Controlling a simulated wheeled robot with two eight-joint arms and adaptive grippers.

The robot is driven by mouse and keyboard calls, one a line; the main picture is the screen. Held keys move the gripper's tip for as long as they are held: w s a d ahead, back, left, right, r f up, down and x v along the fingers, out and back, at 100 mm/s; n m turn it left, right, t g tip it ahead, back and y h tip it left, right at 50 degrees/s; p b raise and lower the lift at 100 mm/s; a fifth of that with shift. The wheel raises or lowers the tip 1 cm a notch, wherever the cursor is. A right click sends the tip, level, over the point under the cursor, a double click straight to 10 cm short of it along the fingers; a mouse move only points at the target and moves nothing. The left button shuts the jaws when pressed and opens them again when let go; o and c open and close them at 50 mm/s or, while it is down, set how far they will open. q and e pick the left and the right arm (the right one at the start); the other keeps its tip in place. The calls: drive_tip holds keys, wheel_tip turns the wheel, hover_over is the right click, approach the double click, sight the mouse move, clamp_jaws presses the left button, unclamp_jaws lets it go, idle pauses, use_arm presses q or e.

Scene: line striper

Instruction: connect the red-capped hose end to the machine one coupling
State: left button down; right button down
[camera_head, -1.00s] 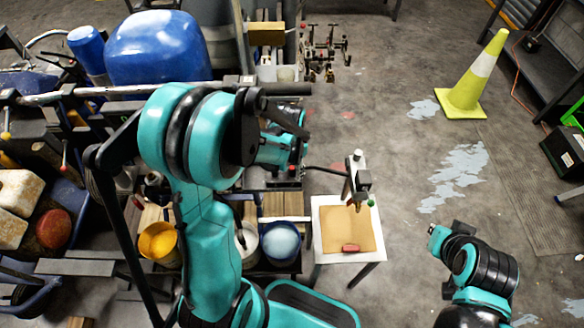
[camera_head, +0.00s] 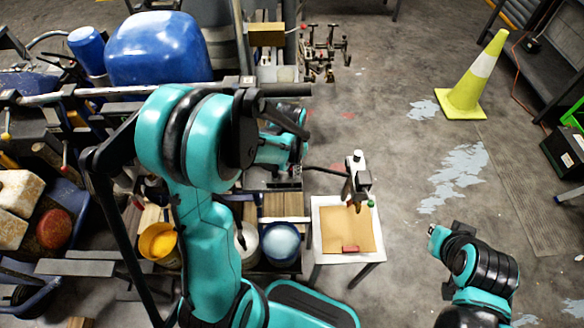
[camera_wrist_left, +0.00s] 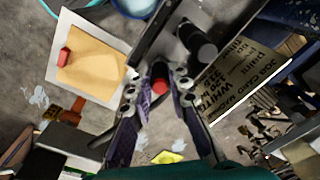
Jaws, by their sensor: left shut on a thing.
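My left gripper (camera_wrist_left: 160,88) is shut on the red-capped hose end (camera_wrist_left: 163,101). In the left wrist view, the red cap shows between its two fingers, and the fingers hide much of the hose end. In the head view, my left arm reaches over the bench, and its wrist hides most of this gripper. A dark round cylinder (camera_wrist_left: 200,47) lies just beyond the fingers in the left wrist view; I cannot tell whether it is the machine one coupling. My right arm is folded at the lower right of the head view, and its gripper does not show.
A printed card (camera_wrist_left: 245,80) is close to the gripper. Floor around the yellow cone (camera_head: 472,85) is open.

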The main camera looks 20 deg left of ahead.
use_arm(q)
drive_tip(key=shift+r+p, duration=0.3)
drive_tip(key=shift+r, duration=0.2)
drive_tip(key=shift+s+r+p, duration=0.15)
drive_tip(key=shift+r+p, duration=1.25)
drive_tip(key=shift+r, duration=0.55)
drive_tip(key=shift+f, duration=0.1)
